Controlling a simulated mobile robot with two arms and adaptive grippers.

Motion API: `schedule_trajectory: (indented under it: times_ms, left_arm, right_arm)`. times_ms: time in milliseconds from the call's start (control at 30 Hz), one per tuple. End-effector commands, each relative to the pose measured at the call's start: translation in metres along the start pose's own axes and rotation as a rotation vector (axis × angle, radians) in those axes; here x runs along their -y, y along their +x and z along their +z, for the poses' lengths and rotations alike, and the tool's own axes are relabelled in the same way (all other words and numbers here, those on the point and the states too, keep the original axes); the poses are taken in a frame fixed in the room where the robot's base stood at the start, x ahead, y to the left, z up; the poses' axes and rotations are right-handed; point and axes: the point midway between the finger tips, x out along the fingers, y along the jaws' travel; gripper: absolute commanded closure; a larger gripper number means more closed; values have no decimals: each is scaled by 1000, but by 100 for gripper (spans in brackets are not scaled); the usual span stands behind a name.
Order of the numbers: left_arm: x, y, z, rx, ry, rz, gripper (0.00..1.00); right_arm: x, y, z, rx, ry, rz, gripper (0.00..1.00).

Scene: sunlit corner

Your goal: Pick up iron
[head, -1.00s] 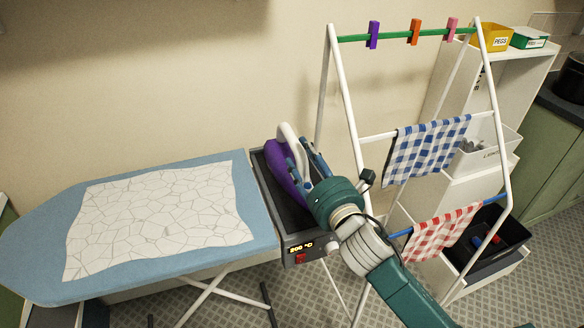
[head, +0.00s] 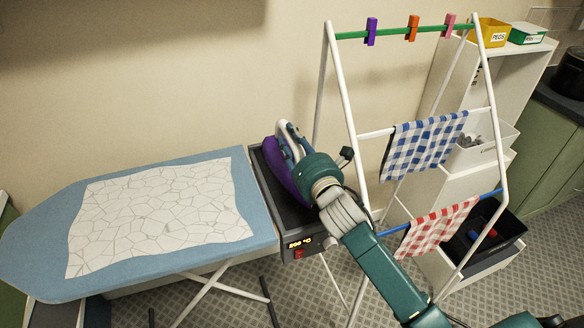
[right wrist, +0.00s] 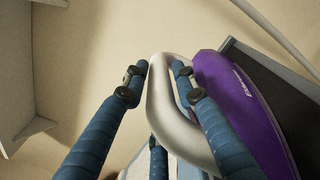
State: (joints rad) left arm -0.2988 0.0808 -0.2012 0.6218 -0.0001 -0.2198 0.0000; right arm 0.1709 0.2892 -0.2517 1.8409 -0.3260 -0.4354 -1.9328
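The iron (head: 281,170) is purple with a pale looped handle and stands upright on the dark rest (head: 262,178) at the right end of the ironing board. My right gripper (head: 291,137) is at the handle, its blue fingers partly hidden behind its teal wrist. In the right wrist view, the iron's purple body (right wrist: 232,108) is at the right. Its handle (right wrist: 159,92) lies between the spread fingers of the right gripper (right wrist: 160,72). A gap shows between the left finger and the handle; contact on the right finger is unclear. My left gripper is out of view.
The blue ironing board (head: 50,225) carries a white patterned cloth (head: 158,212). A drying rack (head: 345,105) with checked towels (head: 424,147) stands close to the right of my right arm. A white shelf unit (head: 520,75) is behind it.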

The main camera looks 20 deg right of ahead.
Motion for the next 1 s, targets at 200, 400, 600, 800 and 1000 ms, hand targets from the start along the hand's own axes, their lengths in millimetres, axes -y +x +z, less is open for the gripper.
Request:
schedule_trajectory:
  times_ms: [200,400,600,800,1000]
  left_arm:
    - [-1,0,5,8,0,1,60]
    - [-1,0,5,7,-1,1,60]
    - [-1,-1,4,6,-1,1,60]
    - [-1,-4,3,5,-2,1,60]
    - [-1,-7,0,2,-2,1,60]
  right_arm:
    - [0,0,0,0,0,-1,100]
    - [-4,0,6,10,-1,9,100]
    - [-6,0,10,10,-2,8,100]
    - [-23,0,34,14,-4,13,100]
    - [-50,0,76,17,-5,16,100]
